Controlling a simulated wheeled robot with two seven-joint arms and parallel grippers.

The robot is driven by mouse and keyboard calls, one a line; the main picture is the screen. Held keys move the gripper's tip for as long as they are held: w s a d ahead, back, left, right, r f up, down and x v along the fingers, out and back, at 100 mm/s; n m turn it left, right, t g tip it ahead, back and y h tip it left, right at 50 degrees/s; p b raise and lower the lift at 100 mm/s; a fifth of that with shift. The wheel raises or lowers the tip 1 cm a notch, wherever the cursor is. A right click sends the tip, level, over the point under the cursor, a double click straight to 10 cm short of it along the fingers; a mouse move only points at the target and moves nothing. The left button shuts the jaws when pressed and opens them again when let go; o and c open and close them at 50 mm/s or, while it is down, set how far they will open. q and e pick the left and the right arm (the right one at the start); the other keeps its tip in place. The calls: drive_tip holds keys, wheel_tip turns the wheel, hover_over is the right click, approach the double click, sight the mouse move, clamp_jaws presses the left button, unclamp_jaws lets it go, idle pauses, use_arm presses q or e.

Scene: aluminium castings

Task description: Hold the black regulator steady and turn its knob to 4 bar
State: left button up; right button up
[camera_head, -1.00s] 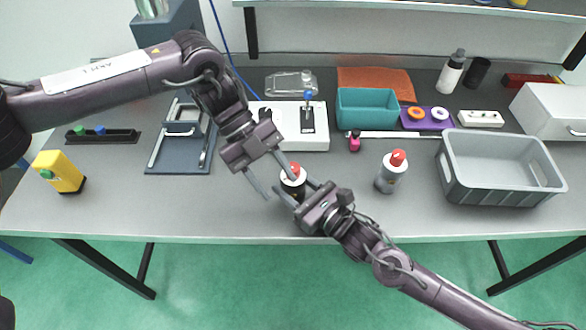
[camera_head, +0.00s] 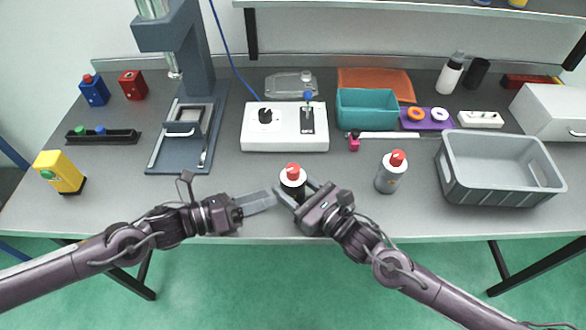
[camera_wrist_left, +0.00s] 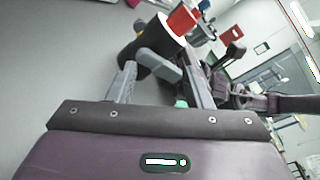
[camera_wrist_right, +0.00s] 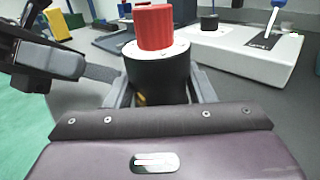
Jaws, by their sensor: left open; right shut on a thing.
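The black regulator (camera_head: 293,190), with a white top and a red knob (camera_head: 293,170), stands upright near the table's front edge. My right gripper (camera_head: 297,192) is shut on its body from the front right. The right wrist view shows the black body (camera_wrist_right: 158,82) between the fingers and the knob (camera_wrist_right: 154,27) free above. My left gripper (camera_head: 272,197) is open, low at the left of the regulator and apart from the knob. In the left wrist view the regulator (camera_wrist_left: 148,50) is tilted beyond the fingers. No dial reading is legible.
A white control box (camera_head: 262,140) and a dark press stand (camera_head: 160,158) are behind.

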sight(288, 175)
use_arm(q)
drive_tip(key=s+r+m+t, duration=0.1)
drive_tip(key=s+r+m+t+y, duration=0.1)
drive_tip(key=t, duration=0.1)
drive_tip(key=s+r+m+t, duration=0.1)
drive_tip(key=shift+s+a, duration=0.25)
drive_tip(key=shift+m+t+y, duration=0.5)
drive_tip(key=shift+t+y, duration=0.1)
drive_tip(key=shift+t, duration=0.3)
drive_tip(key=x, duration=0.7)
drive_tip(key=r+x, duration=0.1)
drive_tip(key=x, duration=0.3)
drive_tip(key=shift+w, duration=0.15)
drive_tip(key=shift+a, duration=0.1)
drive_tip(key=c, duration=1)
